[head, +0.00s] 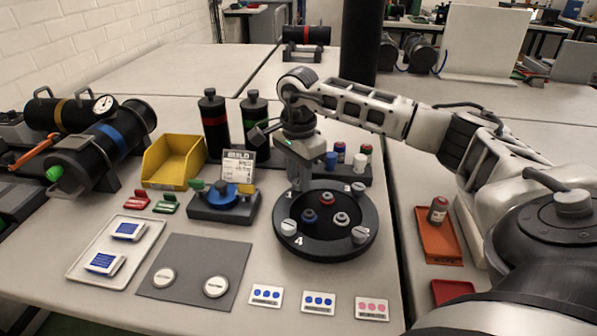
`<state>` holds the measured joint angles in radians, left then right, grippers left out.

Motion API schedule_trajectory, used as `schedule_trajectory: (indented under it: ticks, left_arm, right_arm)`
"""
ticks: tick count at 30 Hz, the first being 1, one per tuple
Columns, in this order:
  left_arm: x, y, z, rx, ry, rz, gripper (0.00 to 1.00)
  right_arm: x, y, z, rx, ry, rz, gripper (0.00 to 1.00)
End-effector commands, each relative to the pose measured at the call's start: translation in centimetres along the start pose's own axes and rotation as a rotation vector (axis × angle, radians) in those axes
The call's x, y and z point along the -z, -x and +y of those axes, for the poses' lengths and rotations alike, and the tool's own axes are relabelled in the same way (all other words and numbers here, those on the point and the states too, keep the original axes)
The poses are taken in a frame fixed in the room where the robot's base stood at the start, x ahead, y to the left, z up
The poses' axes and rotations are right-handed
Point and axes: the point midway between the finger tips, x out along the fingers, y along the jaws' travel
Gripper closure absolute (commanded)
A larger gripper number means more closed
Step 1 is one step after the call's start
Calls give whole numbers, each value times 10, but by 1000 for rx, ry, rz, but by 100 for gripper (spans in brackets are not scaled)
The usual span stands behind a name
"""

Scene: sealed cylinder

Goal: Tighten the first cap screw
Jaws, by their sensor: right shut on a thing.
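The round black flange (326,254) lies on the table, with pale numbers on its rim. Grey cap screws sit on its rim at the back right (358,188), front right (359,235) and front left (289,226), the last beside the number 4. My right gripper (301,186) points down at the back left of the rim, by the number 1. It is shut on the first cap screw there, which its fingers hide. How deep that screw sits cannot be seen. My left gripper is out of view.
Inside the flange are small red, blue and grey-topped parts (327,198). Left of it stand a blue-and-black fixture (223,208) and a yellow bin (173,160). Behind my gripper is a rack of small bottles (340,152). A grey mat (195,262) and cards (318,302) lie in front.

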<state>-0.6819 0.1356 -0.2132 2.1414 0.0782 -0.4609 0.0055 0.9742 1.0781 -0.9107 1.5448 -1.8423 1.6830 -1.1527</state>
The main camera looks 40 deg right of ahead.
Motion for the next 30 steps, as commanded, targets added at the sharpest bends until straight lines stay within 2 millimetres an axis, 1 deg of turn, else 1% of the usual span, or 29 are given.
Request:
schedule_trajectory:
  ticks: [1,14,24,30]
  left_arm:
    - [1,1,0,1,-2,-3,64]
    - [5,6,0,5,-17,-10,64]
    - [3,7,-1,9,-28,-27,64]
    - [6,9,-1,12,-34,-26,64]
  right_arm:
    - [2,6,-2,12,-51,2,98]
    - [3,7,-3,16,-460,0,98]
    - [3,8,-3,16,-783,-3,98]
    - [3,8,-3,17,-973,-4,98]
